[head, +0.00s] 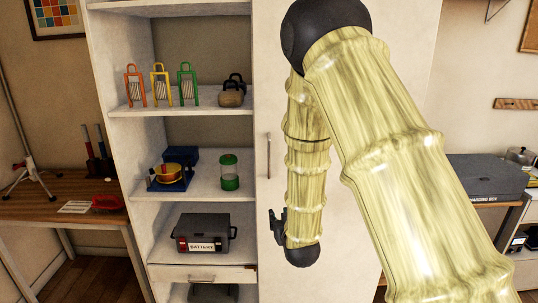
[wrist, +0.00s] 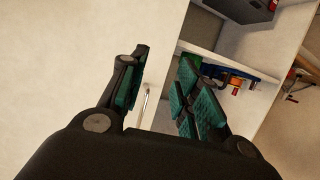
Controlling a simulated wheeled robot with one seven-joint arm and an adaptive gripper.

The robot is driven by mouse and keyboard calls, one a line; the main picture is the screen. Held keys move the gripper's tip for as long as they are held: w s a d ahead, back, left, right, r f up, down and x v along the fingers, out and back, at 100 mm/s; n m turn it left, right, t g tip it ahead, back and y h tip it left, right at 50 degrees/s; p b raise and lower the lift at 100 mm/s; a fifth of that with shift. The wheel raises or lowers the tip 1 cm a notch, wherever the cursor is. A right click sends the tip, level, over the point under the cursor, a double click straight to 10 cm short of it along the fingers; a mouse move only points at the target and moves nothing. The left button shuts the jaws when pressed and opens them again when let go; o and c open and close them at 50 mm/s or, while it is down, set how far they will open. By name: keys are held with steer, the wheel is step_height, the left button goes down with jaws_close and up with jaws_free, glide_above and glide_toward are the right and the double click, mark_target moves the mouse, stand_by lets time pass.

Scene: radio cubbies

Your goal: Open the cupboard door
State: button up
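The white cupboard door (head: 345,225) stands to the right of the open shelves in the head view and looks shut. Its slim vertical metal handle (head: 268,155) is near the door's left edge. My gripper (head: 277,226) is in front of the door, lower than the handle in the head view. In the wrist view my gripper (wrist: 165,62) is open, with its green-padded fingers spread. The handle (wrist: 145,103) shows between the fingers there, nearer the left one. I cannot tell how far it is from the fingers, and no contact is visible. My arm hides part of the door.
A wooden desk (head: 50,197) stands at left. A dark box (head: 478,178) sits on a table at right.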

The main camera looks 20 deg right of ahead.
mark_target(269, 154)
steer(key=w+r+t, duration=0.2)
steer(key=w+r, duration=0.1)
steer(key=r, duration=0.5)
steer(key=w+r+t, duration=0.2)
steer(key=r, duration=0.6)
steer(key=w+p, duration=0.1)
steer(key=w, duration=0.2)
steer(key=w+p, duration=0.1)
steer(key=w, duration=0.3)
steer(key=w+d, duration=0.1)
steer(key=w, duration=0.3)
steer(key=shift+d+f+p, duration=0.1)
steer(key=shift+f+p, duration=0.15)
steer(key=shift+p, duration=0.15)
steer(key=shift+s, duration=0.1)
steer(key=shift+c, duration=0.5)
jaws_close()
